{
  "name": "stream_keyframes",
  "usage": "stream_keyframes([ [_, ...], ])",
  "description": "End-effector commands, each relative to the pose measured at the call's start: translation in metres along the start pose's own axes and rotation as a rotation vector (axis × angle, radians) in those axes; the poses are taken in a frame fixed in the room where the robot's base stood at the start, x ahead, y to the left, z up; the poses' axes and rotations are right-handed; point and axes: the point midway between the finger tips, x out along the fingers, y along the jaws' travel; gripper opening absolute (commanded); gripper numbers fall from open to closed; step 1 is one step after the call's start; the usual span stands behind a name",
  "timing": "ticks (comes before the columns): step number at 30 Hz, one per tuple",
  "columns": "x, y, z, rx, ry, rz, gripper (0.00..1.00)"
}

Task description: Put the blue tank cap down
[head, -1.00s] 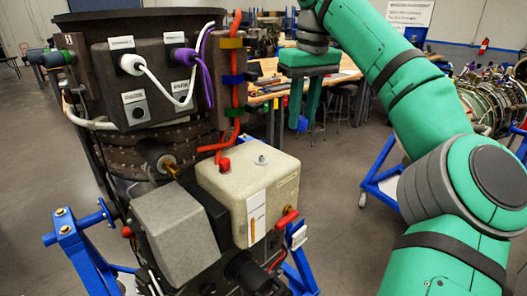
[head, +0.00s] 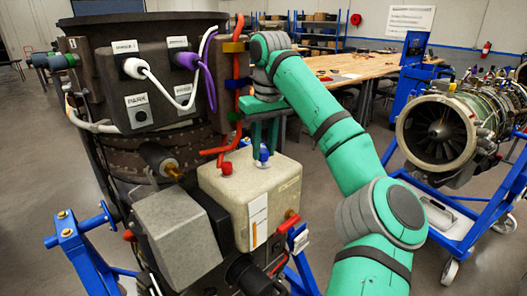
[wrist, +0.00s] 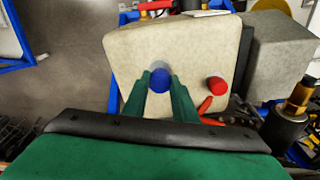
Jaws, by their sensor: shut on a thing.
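The blue tank cap (head: 263,153) is between the fingertips of my gripper (head: 264,143), at the pale filler neck (head: 258,163) on top of the beige tank (head: 235,185). In the wrist view, the round blue cap (wrist: 160,80) shows between the two green fingers of my gripper (wrist: 161,88), over the tank top (wrist: 125,50). My gripper is shut on the cap and points down. I cannot tell whether the cap is seated on the neck or just above it.
A red cap (head: 226,168) stands left of the blue one on the tank; it also shows in the wrist view (wrist: 216,84). A red hose (head: 239,75) runs close to my gripper. A grey box (head: 180,237) stands in front. A turbine (head: 440,130) stands at right.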

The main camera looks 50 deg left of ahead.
Motion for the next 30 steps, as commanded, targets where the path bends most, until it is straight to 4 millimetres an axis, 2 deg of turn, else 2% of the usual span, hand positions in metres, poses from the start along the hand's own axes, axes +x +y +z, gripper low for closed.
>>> stream_keyframes([
  [3,0.011,0.001,0.002,0.001,0.0,0.0,0.01],
  [11,0.013,-0.001,0.001,-0.002,0.0,-0.001,0.01],
  [28,0.029,-0.002,0.003,-0.004,-0.008,-0.004,0.0],
  [29,0.029,-0.002,0.003,-0.004,-0.008,-0.004,0.32],
  [30,0.029,-0.002,0.003,-0.004,-0.009,-0.004,0.41],
])
